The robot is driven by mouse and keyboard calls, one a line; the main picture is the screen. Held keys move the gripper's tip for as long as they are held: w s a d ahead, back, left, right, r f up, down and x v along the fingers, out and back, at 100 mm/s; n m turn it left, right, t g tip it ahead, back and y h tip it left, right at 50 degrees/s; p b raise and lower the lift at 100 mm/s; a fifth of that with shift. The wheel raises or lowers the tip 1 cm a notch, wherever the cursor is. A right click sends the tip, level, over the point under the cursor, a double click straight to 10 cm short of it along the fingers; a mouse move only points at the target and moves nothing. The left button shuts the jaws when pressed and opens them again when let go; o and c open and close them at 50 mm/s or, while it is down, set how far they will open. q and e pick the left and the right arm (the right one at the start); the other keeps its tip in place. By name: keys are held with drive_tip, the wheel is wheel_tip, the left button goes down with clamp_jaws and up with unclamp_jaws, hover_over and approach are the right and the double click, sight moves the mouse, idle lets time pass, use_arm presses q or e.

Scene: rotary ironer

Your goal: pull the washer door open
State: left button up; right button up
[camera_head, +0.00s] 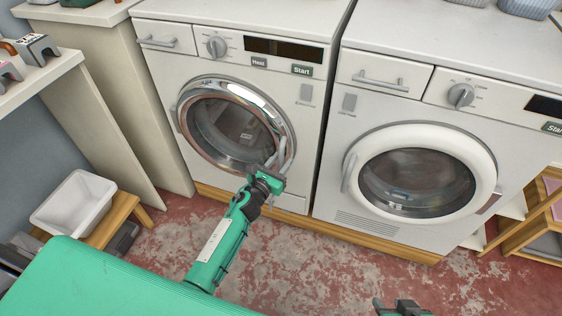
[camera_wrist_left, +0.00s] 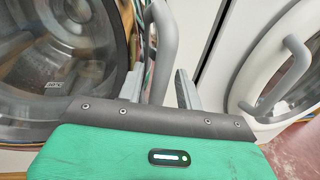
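The left machine (camera_head: 314,125) has a round glass door (camera_head: 221,84) with a chrome ring; the door looks shut. Its grey bar handle (camera_head: 289,155) is on the right side of the ring and also shows in the left wrist view (camera_wrist_left: 161,40). My left gripper (camera_head: 274,166) is at this handle. In the left wrist view its two fingers (camera_wrist_left: 158,88) stand apart, one on each side of the bar, with a gap visible at the right finger. My right gripper (camera_head: 402,308) is only partly in view at the bottom edge, away from both machines.
A second machine (camera_head: 390,112) with a white-ringed door (camera_head: 482,160) stands close on the right; its handle (camera_head: 349,172) faces the first machine. A white basket (camera_head: 74,203) sits on a wooden stool at the left. The red worn floor (camera_head: 330,262) in front is clear.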

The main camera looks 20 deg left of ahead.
use_arm(q)
drive_tip(key=shift+w+d, duration=0.1)
drive_tip(key=shift+w, duration=0.1)
clamp_jaws()
drive_tip(key=shift+s, duration=0.1)
